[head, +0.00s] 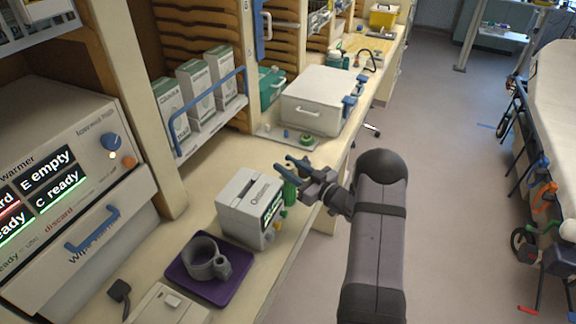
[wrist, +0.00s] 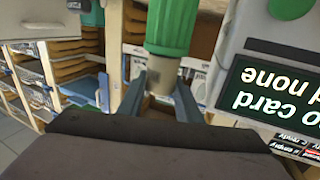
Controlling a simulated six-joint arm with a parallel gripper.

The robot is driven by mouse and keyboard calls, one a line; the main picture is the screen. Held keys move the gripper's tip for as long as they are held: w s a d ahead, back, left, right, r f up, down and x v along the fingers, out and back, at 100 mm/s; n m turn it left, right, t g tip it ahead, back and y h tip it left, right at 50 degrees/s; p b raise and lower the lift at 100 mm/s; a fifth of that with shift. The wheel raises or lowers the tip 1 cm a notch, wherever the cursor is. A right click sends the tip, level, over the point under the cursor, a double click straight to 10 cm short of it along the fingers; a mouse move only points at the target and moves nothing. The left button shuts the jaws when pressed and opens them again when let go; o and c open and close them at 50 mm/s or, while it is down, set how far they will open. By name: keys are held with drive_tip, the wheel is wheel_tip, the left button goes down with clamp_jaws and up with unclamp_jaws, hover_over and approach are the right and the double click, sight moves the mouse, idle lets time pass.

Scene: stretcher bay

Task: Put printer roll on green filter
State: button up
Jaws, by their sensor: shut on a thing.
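My gripper (head: 288,165) is at the bench's front edge, beside the white printer box. In the wrist view, which is upside down, its blue fingers (wrist: 160,95) are shut on a short pale cylinder, the printer roll (wrist: 162,75). The green filter (head: 290,192), a ribbed green cylinder, stands just below the fingers. It also shows in the wrist view (wrist: 171,28), in line with the roll and meeting its end there. I cannot tell whether the roll rests on it or hangs slightly above. In the head view the roll is mostly hidden by the fingers.
The white printer box (head: 243,207) with a dark screen stands close left of the filter. A purple tray (head: 235,283) holds a grey cuff. A white case (head: 318,101) and a small tray with a green item (head: 305,139) lie beyond.

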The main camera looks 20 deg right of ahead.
drive_tip(key=shift+f, duration=0.15)
drive_tip(key=o, duration=1)
drive_tip(key=shift+o, duration=0.2)
drive_tip(key=shift+r, duration=0.25)
drive_tip(key=b+v, duration=0.5)
drive_tip(key=v, duration=0.7)
